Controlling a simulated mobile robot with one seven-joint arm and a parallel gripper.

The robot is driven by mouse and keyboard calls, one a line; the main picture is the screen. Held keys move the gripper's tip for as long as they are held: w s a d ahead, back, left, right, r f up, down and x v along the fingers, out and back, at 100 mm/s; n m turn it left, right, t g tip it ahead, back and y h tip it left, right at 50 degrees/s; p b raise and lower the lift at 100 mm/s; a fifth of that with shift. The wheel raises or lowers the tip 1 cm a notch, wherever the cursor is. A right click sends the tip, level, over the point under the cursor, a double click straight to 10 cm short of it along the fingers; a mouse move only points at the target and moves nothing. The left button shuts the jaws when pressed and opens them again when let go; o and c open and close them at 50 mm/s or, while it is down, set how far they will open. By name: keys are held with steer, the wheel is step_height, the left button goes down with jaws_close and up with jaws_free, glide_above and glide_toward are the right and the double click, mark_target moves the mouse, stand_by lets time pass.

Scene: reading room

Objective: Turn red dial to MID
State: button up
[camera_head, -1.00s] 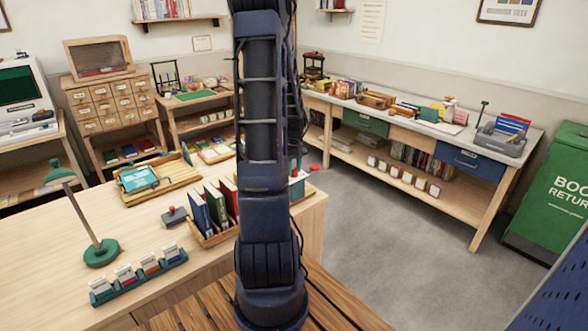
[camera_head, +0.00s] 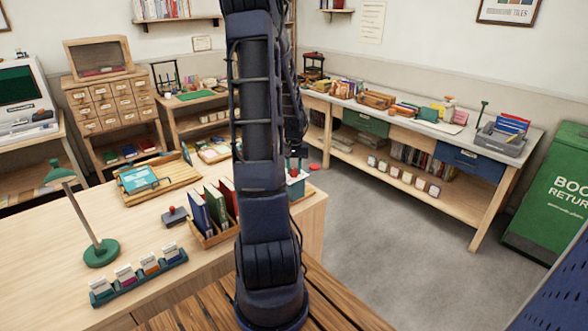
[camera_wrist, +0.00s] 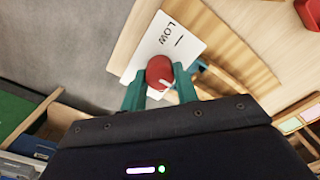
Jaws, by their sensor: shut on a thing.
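The red dial (camera_wrist: 159,71) is in the wrist view, on a white plate (camera_wrist: 186,44) that carries the word LOW and a short black tick. A small pale mark shows at the dial's lower edge. My gripper (camera_wrist: 160,80) has its two teal fingers on either side of the dial, shut on it. No MID label can be read; part of the plate is hidden by the dial and fingers.
The wooden desk (camera_head: 50,235) holds a green lamp (camera_head: 101,252), a card rack (camera_head: 139,277), a wooden tray (camera_head: 160,180) and upright books (camera_head: 207,208) close to my arm. Open grey floor (camera_head: 385,235) lies to the right, before the long bench (camera_head: 480,185).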

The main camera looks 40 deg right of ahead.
mark_target(294, 169)
stand_by(0.5)
steer(key=o, duration=1)
step_height(294, 169, up, 11)
steer(key=shift+f, duration=0.1)
stand_by(0.3)
